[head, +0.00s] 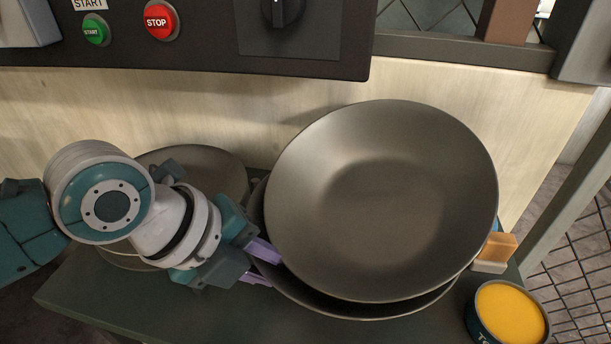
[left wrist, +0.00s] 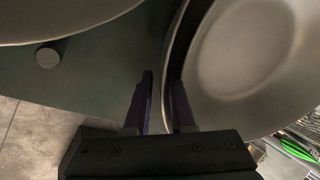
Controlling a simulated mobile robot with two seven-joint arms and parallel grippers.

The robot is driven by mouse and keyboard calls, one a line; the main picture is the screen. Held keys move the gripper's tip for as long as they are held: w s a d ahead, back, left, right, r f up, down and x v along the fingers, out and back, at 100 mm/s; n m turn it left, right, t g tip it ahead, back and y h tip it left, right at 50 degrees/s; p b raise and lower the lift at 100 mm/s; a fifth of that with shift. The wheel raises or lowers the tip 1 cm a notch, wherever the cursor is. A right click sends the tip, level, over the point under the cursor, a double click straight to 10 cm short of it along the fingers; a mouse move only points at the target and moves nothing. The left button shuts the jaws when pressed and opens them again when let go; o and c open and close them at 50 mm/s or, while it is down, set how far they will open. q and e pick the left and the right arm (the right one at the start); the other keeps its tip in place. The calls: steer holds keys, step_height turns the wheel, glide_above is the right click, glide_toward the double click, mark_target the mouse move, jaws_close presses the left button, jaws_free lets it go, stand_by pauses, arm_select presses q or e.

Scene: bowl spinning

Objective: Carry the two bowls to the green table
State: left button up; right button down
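Two dark grey bowls sit nested on a dark green tabletop (head: 150,310). The upper bowl (head: 385,200) is large and tilted. Below it, mostly hidden, only the rim of the lower bowl (head: 345,306) shows. My left gripper (head: 262,264) is at the bowls' lower left edge with its purple fingers apart. In the left wrist view, the gripper (left wrist: 162,90) has its two fingers apart beside a bowl (left wrist: 245,55), near its dark rim. Whether the rim lies between the fingertips or is touched is not clear. My right gripper is not in view.
A grey round dish (head: 215,168) lies behind my left wrist. A can with yellow contents (head: 510,312) and an orange and white block (head: 494,250) stand at right. A control panel with a red stop button (head: 160,20) overhangs the back. Tiled floor (left wrist: 35,130) shows past the edge.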

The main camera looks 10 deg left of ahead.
arm_select(q)
steer(key=shift+o, duration=0.4)
steer(key=shift+r, duration=0.2)
steer(key=p+v, duration=0.3)
steer(key=v, duration=0.8)
steer(key=s+a+n+y, duration=0.2)
steer(key=s+n, duration=0.4)
steer(key=n, duration=0.6)
steer(key=s+a+f+n+g+y, duration=0.1)
steer(key=s+a+n+y, duration=0.1)
steer(key=s+n, duration=0.5)
steer(key=n, duration=0.6)
steer(key=shift+s, duration=0.3)
